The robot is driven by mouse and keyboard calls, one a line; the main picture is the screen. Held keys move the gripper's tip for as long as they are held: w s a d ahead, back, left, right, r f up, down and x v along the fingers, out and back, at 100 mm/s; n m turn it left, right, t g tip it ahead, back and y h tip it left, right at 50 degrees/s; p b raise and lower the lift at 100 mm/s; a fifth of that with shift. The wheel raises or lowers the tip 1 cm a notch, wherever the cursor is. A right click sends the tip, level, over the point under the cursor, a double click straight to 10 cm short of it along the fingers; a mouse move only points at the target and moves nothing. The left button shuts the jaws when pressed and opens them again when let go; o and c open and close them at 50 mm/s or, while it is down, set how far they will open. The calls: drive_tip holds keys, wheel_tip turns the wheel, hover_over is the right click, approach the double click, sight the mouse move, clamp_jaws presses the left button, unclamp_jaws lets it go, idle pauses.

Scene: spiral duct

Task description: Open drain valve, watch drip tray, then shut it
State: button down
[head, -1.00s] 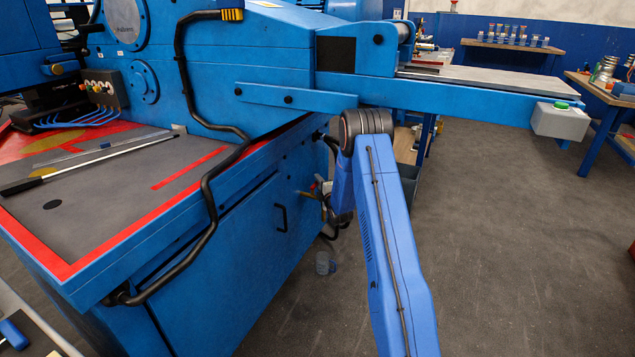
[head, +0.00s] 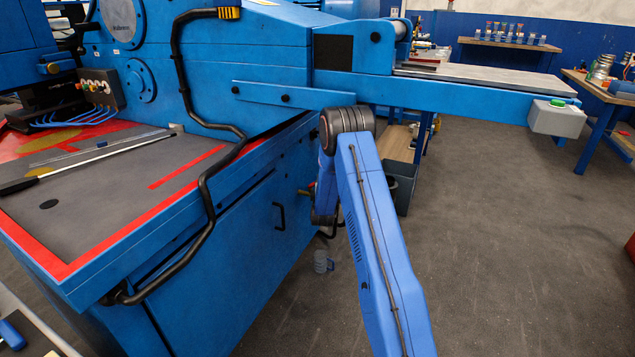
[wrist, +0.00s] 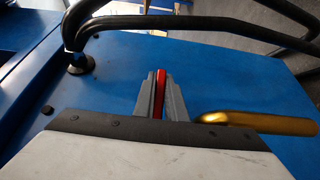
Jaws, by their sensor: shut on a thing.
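In the wrist view my gripper (wrist: 162,78) is shut on a thin red handle (wrist: 160,92), which shows as a narrow strip between the two grey fingers. I take it for the drain valve's lever. A brass pipe (wrist: 268,123) sticks out to the right, close beside the fingers. In the head view a small brass part (head: 304,192) shows at the blue machine's side. My arm hides the rest of the valve and my gripper there. I cannot make out a drip tray or any fluid flowing.
The blue machine cabinet (head: 235,262) stands left of my arm. Black hoses (wrist: 190,24) cross above my gripper in the wrist view. A dark bin (head: 403,188) is behind my arm; the floor to the right is open.

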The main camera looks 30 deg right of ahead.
drive_tip(key=shift+s+d+f+m+g+h, duration=0.1)
drive_tip(key=shift+s+m+g+h, duration=0.25)
drive_tip(key=shift+m+g+h, duration=0.4)
drive_tip(key=shift+s+r+m+g+h, duration=0.1)
drive_tip(key=shift+s+m+g+h, duration=0.3)
drive_tip(key=shift+h, duration=0.5)
drive_tip(key=shift+s+d+f+m+g+h, duration=0.1)
drive_tip(key=shift+s+m+g+h, duration=0.15)
drive_tip(key=shift+m+g+h, duration=0.45)
drive_tip(key=c, duration=2.1)
unclamp_jaws()
drive_tip(key=shift+a, duration=0.1)
drive_tip(key=v, duration=1.7)
drive_tip(key=shift+s+a+f, duration=0.15)
drive_tip(key=shift+f, duration=0.05)
